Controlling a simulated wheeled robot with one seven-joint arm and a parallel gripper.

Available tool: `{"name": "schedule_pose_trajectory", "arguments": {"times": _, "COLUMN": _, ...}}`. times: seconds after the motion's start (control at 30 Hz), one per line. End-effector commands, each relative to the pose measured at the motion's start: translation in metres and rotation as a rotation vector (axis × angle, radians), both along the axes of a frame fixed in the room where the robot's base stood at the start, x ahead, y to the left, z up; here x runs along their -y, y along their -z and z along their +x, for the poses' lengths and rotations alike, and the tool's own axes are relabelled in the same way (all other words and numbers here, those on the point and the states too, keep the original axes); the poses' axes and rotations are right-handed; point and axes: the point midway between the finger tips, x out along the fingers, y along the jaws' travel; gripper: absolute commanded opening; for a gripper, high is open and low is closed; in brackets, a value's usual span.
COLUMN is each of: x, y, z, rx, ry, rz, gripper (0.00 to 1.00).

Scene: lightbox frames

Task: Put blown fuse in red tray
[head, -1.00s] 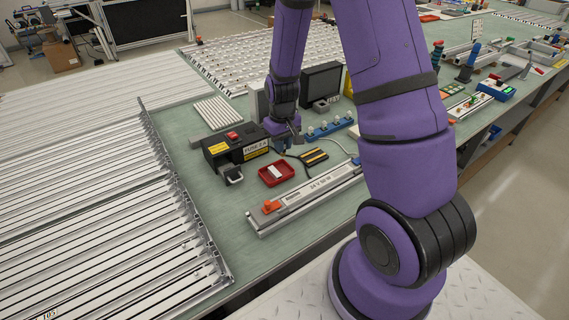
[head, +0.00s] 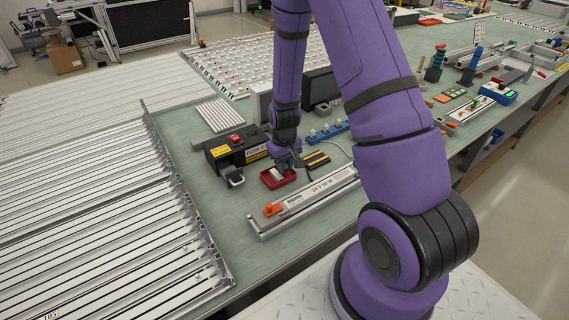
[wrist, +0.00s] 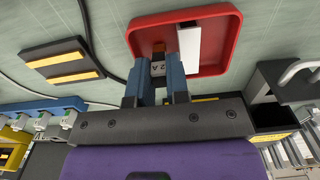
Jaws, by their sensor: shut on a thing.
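The red tray (head: 268,182) lies on the green bench, and the wrist view shows its rim (wrist: 235,35) close up. My gripper (wrist: 160,72) is shut on a small fuse (wrist: 158,68) with dark lettering that reads like "2 A". The fingertips are over the tray's near left part; I cannot tell whether the fuse touches the tray floor. A white block or label (wrist: 189,44) lies in the tray beside the fingers. In the head view my gripper (head: 287,168) is at the tray's right side and hides part of it.
A black box with a red switch and yellow label (head: 230,150) stands left of the tray. A black holder with yellow strips (head: 316,160) lies to the right. A long silver rail (head: 310,196) is in front. A blue rack (head: 328,133) stands behind.

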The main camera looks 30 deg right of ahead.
Motion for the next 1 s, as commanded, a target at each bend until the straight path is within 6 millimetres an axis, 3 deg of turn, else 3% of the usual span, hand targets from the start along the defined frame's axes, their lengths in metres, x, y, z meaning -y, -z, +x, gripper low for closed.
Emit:
{"name": "schedule_pose_trajectory", "arguments": {"times": 0.03, "x": 0.0, "y": 0.002, "z": 0.0, "rx": -0.001, "ry": 0.0, "rz": 0.0, "gripper": 0.0}}
{"name": "schedule_pose_trajectory", "arguments": {"times": 0.07, "x": 0.0, "y": 0.002, "z": 0.0, "rx": 0.0, "ry": 0.0, "rz": 0.0, "gripper": 0.18}}
{"name": "schedule_pose_trajectory", "arguments": {"times": 0.17, "x": 0.0, "y": 0.002, "z": 0.0, "rx": 0.0, "ry": 0.0, "rz": 0.0, "gripper": 0.41}}
{"name": "schedule_pose_trajectory", "arguments": {"times": 0.57, "x": 0.0, "y": -0.005, "z": 0.0, "rx": 0.0, "ry": 0.0, "rz": 0.0, "gripper": 0.41}}
{"name": "schedule_pose_trajectory", "arguments": {"times": 1.0, "x": 0.0, "y": -0.073, "z": 0.001, "rx": 0.005, "ry": -0.001, "rz": -0.001, "gripper": 0.41}}
